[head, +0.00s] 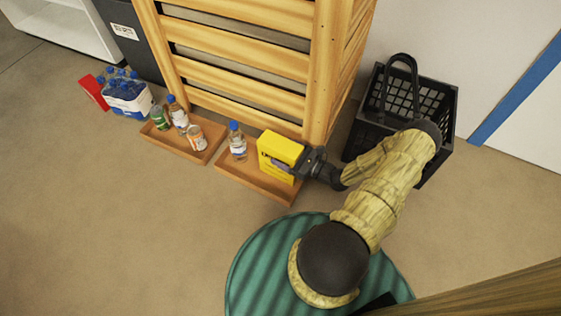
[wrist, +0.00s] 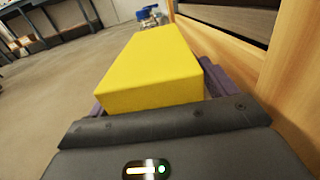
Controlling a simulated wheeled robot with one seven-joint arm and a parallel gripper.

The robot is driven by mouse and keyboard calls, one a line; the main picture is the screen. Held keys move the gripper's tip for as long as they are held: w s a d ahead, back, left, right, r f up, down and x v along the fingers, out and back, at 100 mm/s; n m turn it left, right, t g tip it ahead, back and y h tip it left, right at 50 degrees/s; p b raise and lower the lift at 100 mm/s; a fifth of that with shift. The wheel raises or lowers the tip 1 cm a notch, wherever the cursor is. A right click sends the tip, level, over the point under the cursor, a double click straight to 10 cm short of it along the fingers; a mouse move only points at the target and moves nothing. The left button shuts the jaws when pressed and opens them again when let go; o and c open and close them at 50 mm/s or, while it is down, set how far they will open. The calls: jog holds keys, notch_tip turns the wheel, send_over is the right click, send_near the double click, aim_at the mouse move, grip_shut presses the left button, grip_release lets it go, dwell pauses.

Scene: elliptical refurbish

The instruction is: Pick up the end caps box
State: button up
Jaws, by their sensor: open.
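A yellow box with dark print, which I take for the end caps box (head: 278,151), stands upright on the right wooden tray (head: 234,176) in the head view. My gripper (head: 298,164) is at the box's right side. In the wrist view the yellow box (wrist: 153,70) lies between the two purple fingers of my gripper (wrist: 150,92), one finger on either side. The fingers are open around it. Whether either finger touches the box cannot be told. The print on the box is too small to read.
A bottle (head: 237,142) stands left of the box on the same tray. A second tray (head: 207,152) holds a bottle and cans. A wooden slatted crate (head: 240,64) rises right behind. A black basket (head: 440,110) stands to the right.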

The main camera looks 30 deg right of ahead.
jog(key=shift+c, duration=0.5)
jog(key=c, duration=1.6)
jog(key=shift+r, duration=0.1)
jog(key=shift+c, duration=0.2)
notch_tip(320, 180, up, 10)
jog(key=p, duration=0.7)
